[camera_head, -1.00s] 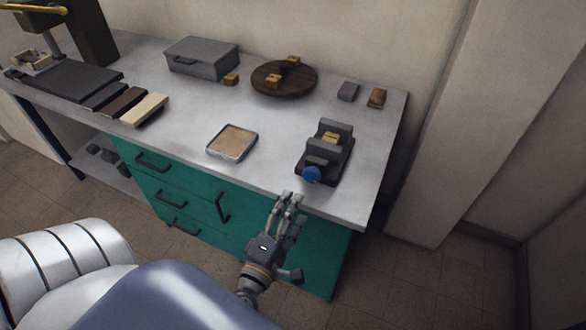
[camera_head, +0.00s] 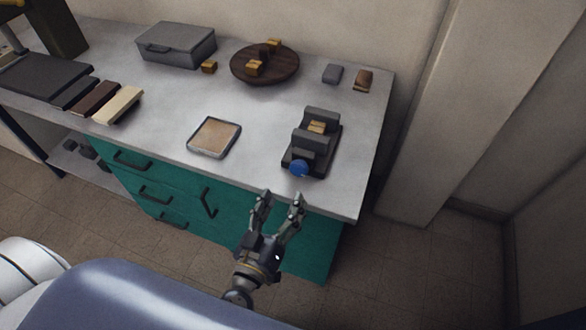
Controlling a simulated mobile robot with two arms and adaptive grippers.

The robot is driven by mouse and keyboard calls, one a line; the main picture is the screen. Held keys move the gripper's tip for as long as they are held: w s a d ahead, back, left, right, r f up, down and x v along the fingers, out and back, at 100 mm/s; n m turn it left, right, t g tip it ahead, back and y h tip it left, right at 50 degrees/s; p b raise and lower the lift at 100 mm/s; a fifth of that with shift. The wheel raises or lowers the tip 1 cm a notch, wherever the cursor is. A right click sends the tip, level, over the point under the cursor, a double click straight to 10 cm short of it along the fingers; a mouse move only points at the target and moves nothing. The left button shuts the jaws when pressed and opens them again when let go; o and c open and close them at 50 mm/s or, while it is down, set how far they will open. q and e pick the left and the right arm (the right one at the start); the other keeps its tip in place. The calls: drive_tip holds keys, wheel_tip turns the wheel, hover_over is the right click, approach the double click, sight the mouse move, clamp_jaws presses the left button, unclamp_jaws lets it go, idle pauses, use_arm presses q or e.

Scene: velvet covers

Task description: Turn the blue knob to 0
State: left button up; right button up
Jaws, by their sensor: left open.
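The blue knob (camera_head: 299,168) is on the front end of a dark grey vise-like device (camera_head: 316,143), near the table's front edge. A small yellowish block (camera_head: 317,127) sits between the device's upright parts. My left gripper (camera_head: 279,197) is in front of the table edge, just below and to the left of the knob in the picture. Its two fingers are spread and point toward the table. Nothing is between them, and they appear apart from the knob. The knob's markings are too small to read. My right gripper is not in view.
The grey table (camera_head: 260,150) has teal drawers (camera_head: 150,190) below. A square tray (camera_head: 214,138) lies left of the device. A round dark board (camera_head: 265,65) with small blocks, a grey case (camera_head: 176,45) and several bars stand farther back. A wall column rises at right.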

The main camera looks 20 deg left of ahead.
sight(297, 171)
use_arm(q)
drive_tip(key=w, duration=0.5)
drive_tip(key=w+p, duration=0.1)
drive_tip(key=w, duration=0.3)
drive_tip(key=shift+w+d, duration=0.2)
drive_tip(key=shift+w, duration=0.15)
drive_tip(key=shift+c, duration=0.4)
drive_tip(key=c, duration=1)
